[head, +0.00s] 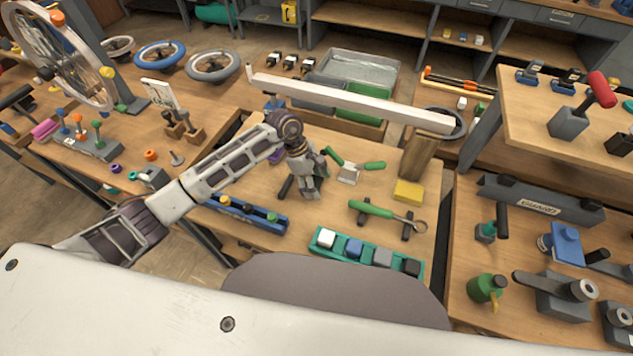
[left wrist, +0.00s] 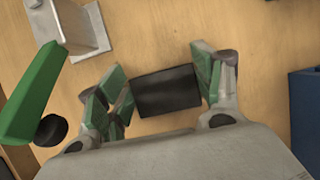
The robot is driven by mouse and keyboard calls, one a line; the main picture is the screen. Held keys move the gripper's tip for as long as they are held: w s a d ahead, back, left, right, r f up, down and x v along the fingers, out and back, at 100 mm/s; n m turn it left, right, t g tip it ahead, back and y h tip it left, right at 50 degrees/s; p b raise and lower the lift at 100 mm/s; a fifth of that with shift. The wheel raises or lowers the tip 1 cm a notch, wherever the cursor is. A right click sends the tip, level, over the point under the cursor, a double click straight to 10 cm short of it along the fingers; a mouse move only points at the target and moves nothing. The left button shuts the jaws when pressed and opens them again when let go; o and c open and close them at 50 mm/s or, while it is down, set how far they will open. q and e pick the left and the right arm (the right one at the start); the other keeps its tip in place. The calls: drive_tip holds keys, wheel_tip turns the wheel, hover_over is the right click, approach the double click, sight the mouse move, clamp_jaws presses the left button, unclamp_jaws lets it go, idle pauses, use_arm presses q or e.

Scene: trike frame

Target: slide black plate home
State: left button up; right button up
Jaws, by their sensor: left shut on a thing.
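The black plate (left wrist: 167,90) is a small dark rectangle between my left gripper's fingers in the left wrist view, with bare wood around it. My left gripper (left wrist: 166,92) is shut on it, a green-padded finger at each short end. In the head view my left gripper (head: 300,190) points down, low over the middle of the wooden bench. The plate is mostly hidden by the gripper there. My right gripper is not in view.
A green-handled tool with a metal block (head: 348,173) lies just right of the gripper. A blue rack (head: 245,213) stands at its front left. A green-handled wrench (head: 385,214), a yellow block (head: 408,191) and a teal tray (head: 335,262) lie to the right and front.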

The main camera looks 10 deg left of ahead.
use_arm(q)
drive_tip(key=shift+w, duration=0.25)
drive_tip(key=shift+w+d+b, duration=0.15)
drive_tip(key=shift+w+b, duration=0.6)
drive_tip(key=shift+b, duration=0.1)
